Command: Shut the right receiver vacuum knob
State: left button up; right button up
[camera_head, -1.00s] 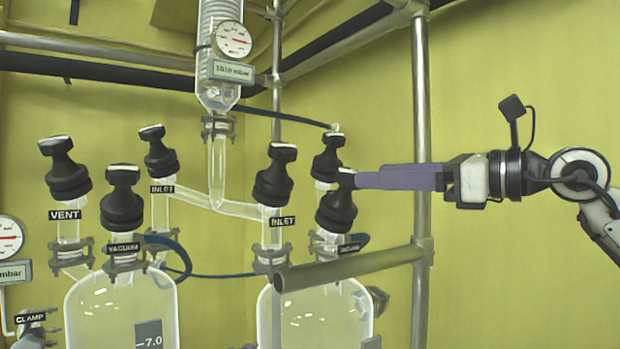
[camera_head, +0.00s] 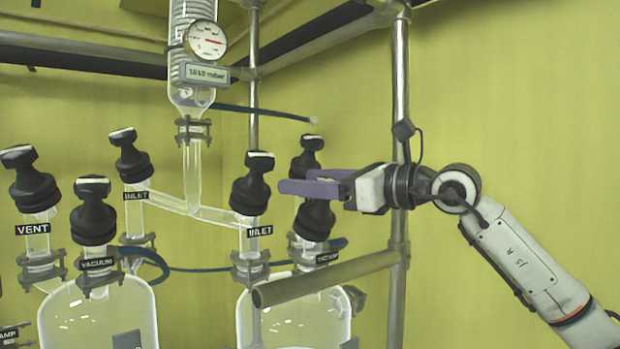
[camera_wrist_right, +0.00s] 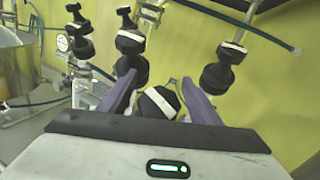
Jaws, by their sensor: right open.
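The right receiver vacuum knob (camera_head: 315,218) is a black knob on the right flask (camera_head: 292,318). Its label (camera_head: 328,258) is partly hidden. My right gripper (camera_head: 298,181) is open, with its purple fingers across the top of this knob and the near finger hiding the handle. In the right wrist view the knob (camera_wrist_right: 160,103) with its white stripe sits between the two spread fingers (camera_wrist_right: 159,80). I cannot tell whether they touch it. My left gripper is not in view.
The right INLET knob (camera_head: 252,185) stands just left of the fingertips, and another black knob (camera_head: 306,157) stands behind them. A metal rail (camera_head: 325,278) runs in front of the flask. An upright pole (camera_head: 400,110) stands close to my right wrist.

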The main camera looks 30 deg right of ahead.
jog(key=shift+c, duration=0.8)
jog(key=c, duration=0.9)
jog(key=shift+m, duration=0.3)
